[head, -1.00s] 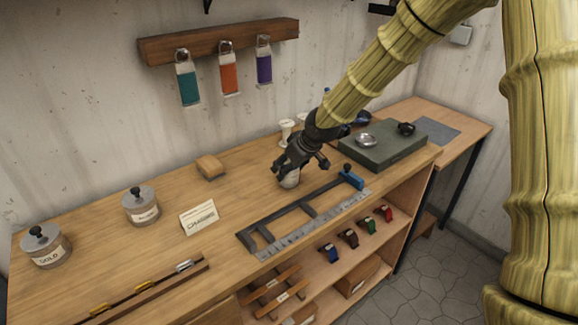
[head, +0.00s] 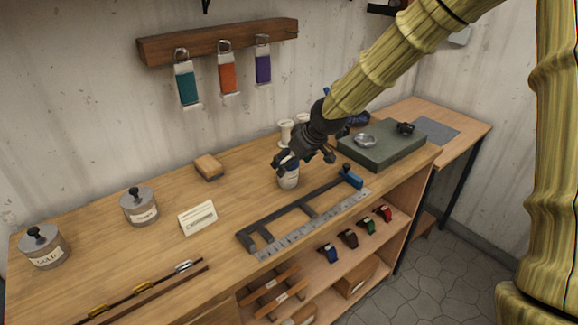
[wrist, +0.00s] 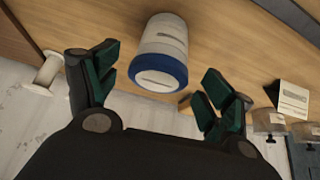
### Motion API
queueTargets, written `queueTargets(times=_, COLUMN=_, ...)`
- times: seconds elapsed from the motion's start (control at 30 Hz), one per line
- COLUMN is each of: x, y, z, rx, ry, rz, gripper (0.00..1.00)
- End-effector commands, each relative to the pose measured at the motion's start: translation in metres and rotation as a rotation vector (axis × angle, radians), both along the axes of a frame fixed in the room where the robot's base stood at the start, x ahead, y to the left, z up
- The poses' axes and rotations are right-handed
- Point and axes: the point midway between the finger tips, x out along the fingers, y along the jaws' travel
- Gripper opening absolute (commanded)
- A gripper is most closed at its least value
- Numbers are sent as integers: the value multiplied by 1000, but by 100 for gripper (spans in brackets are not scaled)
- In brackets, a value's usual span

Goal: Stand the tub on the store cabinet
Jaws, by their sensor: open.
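The tub (head: 289,179) is a small pale pot with a blue band and lid. It stands upright on the wooden workbench, partly hidden by my gripper in the head view. My gripper (head: 304,160) is open and empty, just above and beside the tub. In the wrist view the tub (wrist: 163,48) lies ahead of and between the spread fingers, with its blue end towards me. I cannot tell which piece of furniture is the store cabinet.
A dark frame with a ruler (head: 305,215) lies in front of the tub. A green box (head: 382,148) with a small dish stands right of it. White spools (head: 286,133) stand behind. Lidded tins (head: 140,206) and a sign card (head: 198,217) stand left.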

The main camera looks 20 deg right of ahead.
Motion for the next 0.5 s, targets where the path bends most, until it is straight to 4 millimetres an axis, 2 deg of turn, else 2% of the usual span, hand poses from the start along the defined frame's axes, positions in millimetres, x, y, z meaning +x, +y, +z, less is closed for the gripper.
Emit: queueTargets(times=0.5, x=-33, y=-16, z=57, rx=1, ry=-1, rz=-2, gripper=81)
